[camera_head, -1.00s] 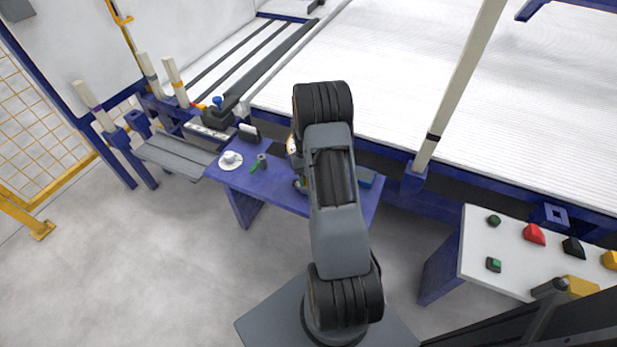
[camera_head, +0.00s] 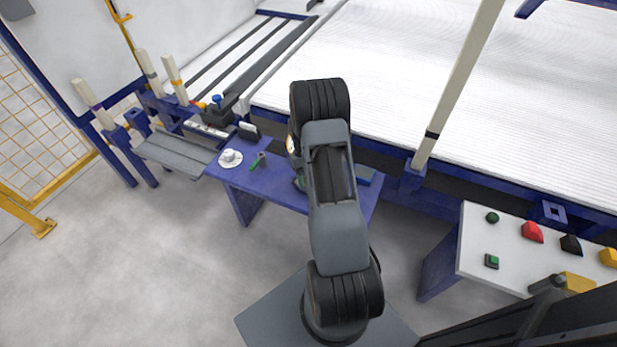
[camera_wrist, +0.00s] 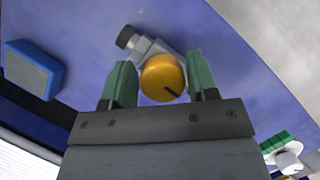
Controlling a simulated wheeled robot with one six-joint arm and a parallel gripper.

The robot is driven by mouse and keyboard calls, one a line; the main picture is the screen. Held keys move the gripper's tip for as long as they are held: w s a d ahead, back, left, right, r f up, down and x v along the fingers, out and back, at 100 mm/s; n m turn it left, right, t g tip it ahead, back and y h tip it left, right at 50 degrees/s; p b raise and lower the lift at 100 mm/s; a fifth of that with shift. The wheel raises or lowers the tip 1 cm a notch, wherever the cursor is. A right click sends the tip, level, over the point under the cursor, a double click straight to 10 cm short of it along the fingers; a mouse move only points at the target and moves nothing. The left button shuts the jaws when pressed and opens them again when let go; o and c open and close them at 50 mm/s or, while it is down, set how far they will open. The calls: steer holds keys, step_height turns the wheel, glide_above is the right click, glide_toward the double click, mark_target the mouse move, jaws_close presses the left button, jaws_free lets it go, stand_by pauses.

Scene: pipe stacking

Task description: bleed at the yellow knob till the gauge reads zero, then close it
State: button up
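The yellow knob (camera_wrist: 163,78) shows in the wrist view as a round disc with a dark mark near its lower right edge. It sits on a grey metal fitting (camera_wrist: 147,48) with a dark end. My gripper (camera_wrist: 162,82) has its two green fingers on either side of the knob, very close to its edges. I cannot tell whether they touch it. In the head view my arm hides the knob and the fingers. A small part of a round, pale, yellowish thing (camera_head: 291,145), maybe the gauge, shows beside my arm; no reading is legible.
The fitting stands over a blue bench (camera_head: 270,187). A blue box (camera_wrist: 34,69) lies at the left in the wrist view. A button panel (camera_head: 520,248) stands at the right.

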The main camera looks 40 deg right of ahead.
steer(key=shift+o, duration=1.2)
steer(key=shift+w, duration=0.1)
steer(key=shift+w+r, duration=0.1)
steer(key=shift+r, duration=0.05)
steer(key=p+v, duration=0.2)
steer(key=v, duration=1.1)
steer(key=shift+r, duration=0.3)
